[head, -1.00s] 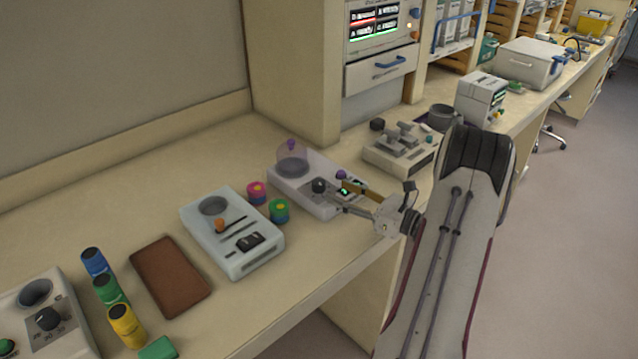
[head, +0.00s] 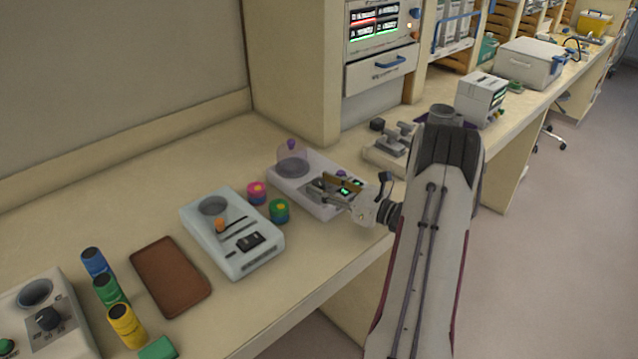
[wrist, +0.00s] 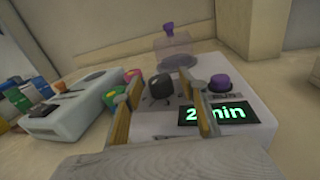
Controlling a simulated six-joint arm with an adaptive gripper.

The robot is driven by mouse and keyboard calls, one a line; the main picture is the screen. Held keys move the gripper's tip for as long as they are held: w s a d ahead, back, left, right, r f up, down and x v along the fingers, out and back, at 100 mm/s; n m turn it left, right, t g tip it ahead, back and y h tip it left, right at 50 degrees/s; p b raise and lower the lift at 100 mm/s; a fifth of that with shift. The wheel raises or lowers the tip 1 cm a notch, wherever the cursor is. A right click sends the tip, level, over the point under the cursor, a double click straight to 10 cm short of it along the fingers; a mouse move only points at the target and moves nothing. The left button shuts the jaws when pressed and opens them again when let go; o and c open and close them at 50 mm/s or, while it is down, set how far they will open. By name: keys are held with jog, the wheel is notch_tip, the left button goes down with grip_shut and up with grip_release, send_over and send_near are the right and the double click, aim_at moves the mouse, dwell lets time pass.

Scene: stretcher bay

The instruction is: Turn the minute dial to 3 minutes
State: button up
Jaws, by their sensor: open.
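The dial device (head: 285,187) is a pale box on the counter with a clear domed lid at its back. In the wrist view its black minute dial (wrist: 160,86) stands on the top panel, and the green display (wrist: 218,113) reads "2 min". A purple button (wrist: 220,82) sits to the right of the dial. My gripper (wrist: 158,85) is open, its two fingers spread with the dial showing between and beyond them. I cannot tell whether either finger touches the dial. In the head view my gripper (head: 320,190) is over the device and hides the dial.
A pale blue device (head: 262,262) with an orange knob stands to the left. Pink (head: 257,192) and green (head: 279,210) cylinders stand between the two devices. A grey instrument (head: 385,160) is close on the right. A brown pad (head: 171,276) lies farther left.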

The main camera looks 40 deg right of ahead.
jog(key=shift+x, duration=0.85)
jog(key=c, duration=1.1)
jog(key=shift+r+n+g+y, duration=0.1)
jog(key=shift+n+g+y, duration=0.7)
jog(key=shift+n+y, duration=1.05)
jog(key=shift+m+y, duration=0.35)
jog(key=o, duration=1.1)
jog(key=shift+s+d, duration=0.1)
